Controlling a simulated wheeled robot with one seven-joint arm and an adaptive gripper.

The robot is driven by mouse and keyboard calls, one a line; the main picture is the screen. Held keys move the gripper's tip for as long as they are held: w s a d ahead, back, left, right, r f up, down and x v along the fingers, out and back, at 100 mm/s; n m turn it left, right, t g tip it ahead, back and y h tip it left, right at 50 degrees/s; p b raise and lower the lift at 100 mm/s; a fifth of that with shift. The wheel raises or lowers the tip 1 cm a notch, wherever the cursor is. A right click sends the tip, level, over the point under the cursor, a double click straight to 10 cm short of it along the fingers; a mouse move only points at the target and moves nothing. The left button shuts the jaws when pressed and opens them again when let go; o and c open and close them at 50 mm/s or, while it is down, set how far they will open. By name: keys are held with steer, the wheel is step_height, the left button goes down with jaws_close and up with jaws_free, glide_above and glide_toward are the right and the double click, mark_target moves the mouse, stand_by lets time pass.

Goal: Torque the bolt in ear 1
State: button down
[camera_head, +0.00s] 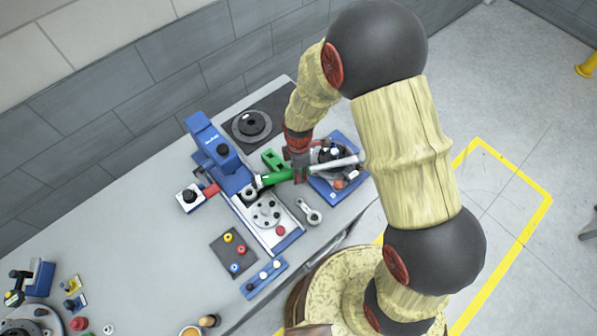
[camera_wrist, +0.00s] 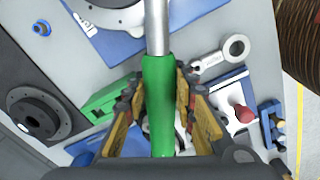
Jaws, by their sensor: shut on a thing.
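My gripper (camera_head: 300,172) is shut on a tool with a green sleeve (camera_head: 276,178) and a bare silver shaft (camera_head: 345,162), likely the torque wrench. In the wrist view the fingers (camera_wrist: 158,88) lie on both sides of the green sleeve (camera_wrist: 158,105), and the silver shaft (camera_wrist: 157,25) runs to the top edge. I cannot tell whether that end sits on a bolt. A round plate with holes (camera_head: 266,213) is below it. No ear number is readable.
A green block (camera_head: 271,158) stands just behind the tool. A blue tray (camera_head: 350,186) with parts lies under the silver shaft. A grey ring-ended part (camera_head: 309,212), a dark pad with coloured pieces (camera_head: 234,252) and a black round part (camera_head: 251,125) lie around the fixture.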

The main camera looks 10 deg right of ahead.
steer(key=shift+w, duration=0.45)
steer(key=shift+w+m, duration=0.35)
steer(key=shift+m, duration=0.05)
steer(key=shift+w, duration=0.1)
steer(key=shift+r+p, duration=0.55)
steer(key=shift+r, duration=0.65)
stand_by(0.7)
